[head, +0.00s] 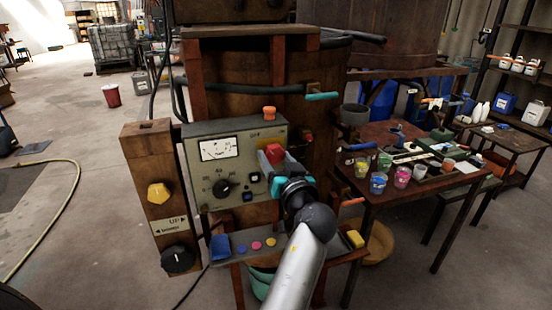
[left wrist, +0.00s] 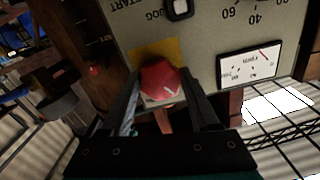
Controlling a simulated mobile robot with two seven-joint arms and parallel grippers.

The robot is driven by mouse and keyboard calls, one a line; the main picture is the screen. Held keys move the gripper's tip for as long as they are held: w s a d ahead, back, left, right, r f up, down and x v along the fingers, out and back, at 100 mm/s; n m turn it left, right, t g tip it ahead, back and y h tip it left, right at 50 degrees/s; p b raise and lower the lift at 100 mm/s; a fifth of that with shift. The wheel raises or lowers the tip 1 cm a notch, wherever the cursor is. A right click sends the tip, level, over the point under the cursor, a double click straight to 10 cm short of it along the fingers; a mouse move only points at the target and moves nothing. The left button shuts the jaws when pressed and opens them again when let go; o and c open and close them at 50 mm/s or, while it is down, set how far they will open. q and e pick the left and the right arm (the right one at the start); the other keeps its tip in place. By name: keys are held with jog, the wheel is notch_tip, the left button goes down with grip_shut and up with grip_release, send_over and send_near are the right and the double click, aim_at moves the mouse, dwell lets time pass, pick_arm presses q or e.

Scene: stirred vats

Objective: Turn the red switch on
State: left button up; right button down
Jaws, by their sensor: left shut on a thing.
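The red switch (head: 273,152) sits on the right part of the grey control panel (head: 205,133) in the head view. In the left wrist view the red switch (left wrist: 160,82) shows as a faceted red knob with a pale mark, in front of a yellow plate (left wrist: 158,50). My left gripper (head: 277,162) is at the panel, shut on the red switch. In the left wrist view its two dark fingers (left wrist: 162,92) lie on either side of the knob. The gripper hides the lower part of the switch in the head view. My right gripper is not in view.
The panel also carries a dial gauge (head: 219,149) and a black knob (head: 222,188). A wooden post with a yellow knob (head: 158,193) stands left. A shelf with coloured buttons (head: 256,245) is below. A table with paint cups (head: 402,177) stands right.

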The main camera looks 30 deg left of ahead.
pick_arm(q)
jog(key=m+p, duration=0.1)
jog(key=m, duration=0.2)
jog(key=shift+r+m, duration=0.15)
jog(key=shift+m, duration=0.15)
jog(key=m+p, duration=0.1)
jog(key=m, duration=0.2)
jog(key=shift+a+r+m, duration=0.1)
jog(key=shift+m, duration=0.2)
jog(key=m+p, duration=0.2)
jog(key=m, duration=0.2)
jog(key=shift+m+p, duration=1.35)
jog(key=shift+m, duration=0.85)
jog(key=o, duration=1.4)
jog(key=shift+s, duration=0.15)
